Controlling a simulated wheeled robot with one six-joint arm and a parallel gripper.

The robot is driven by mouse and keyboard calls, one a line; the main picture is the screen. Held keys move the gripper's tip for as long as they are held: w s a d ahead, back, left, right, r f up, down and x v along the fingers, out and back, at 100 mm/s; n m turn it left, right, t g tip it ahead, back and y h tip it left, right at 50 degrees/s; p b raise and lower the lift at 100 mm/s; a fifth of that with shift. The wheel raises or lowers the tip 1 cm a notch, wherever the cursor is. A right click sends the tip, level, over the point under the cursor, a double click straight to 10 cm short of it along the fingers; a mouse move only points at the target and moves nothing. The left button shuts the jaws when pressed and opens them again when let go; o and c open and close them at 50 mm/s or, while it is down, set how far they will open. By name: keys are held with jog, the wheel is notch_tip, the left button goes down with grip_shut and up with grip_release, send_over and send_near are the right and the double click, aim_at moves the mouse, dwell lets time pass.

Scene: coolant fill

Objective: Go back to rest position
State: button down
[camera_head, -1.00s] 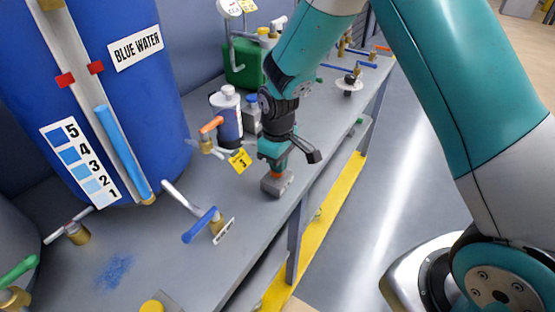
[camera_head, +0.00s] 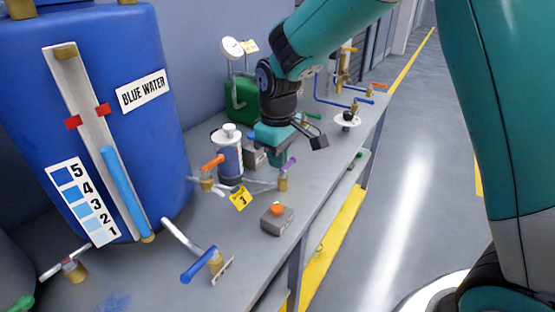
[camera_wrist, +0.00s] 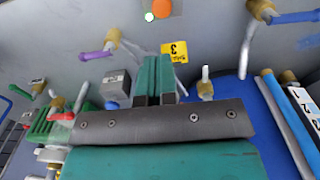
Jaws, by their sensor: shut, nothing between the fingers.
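My gripper (camera_head: 277,160) is shut and empty. It hangs above the bench, behind a grey box (camera_head: 277,222) with an orange button (camera_head: 278,208) on top, and apart from it. In the wrist view the teal fingers (camera_wrist: 155,72) lie together, and the orange button (camera_wrist: 163,7) shows at the top edge. A purple-handled valve (camera_head: 284,177) stands just below the gripper in the head view.
A blue tank (camera_head: 170,130) labelled BLUE WATER stands at the left. A blue-handled valve (camera_head: 205,263), an orange-handled valve (camera_head: 208,178) and a yellow tag (camera_head: 239,199) are on the bench. Open floor (camera_head: 410,190) lies to the right.

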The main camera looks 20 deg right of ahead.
jog(key=s+a+r+y, duration=0.1)
jog(key=s+r, duration=0.2)
jog(key=s, duration=0.5)
jog(key=s+a+r+y, duration=0.1)
jog(key=s+a+r, duration=0.1)
jog(key=s, duration=0.6)
jog(key=s+a+r+y, duration=0.1)
jog(key=s+r, duration=0.3)
jog(key=s, duration=0.4)
jog(key=shift+s+a+r+y, duration=0.3)
jog(key=shift+s+r+y, duration=0.1)
jog(key=shift+y, duration=0.2)
dwell(0.4)
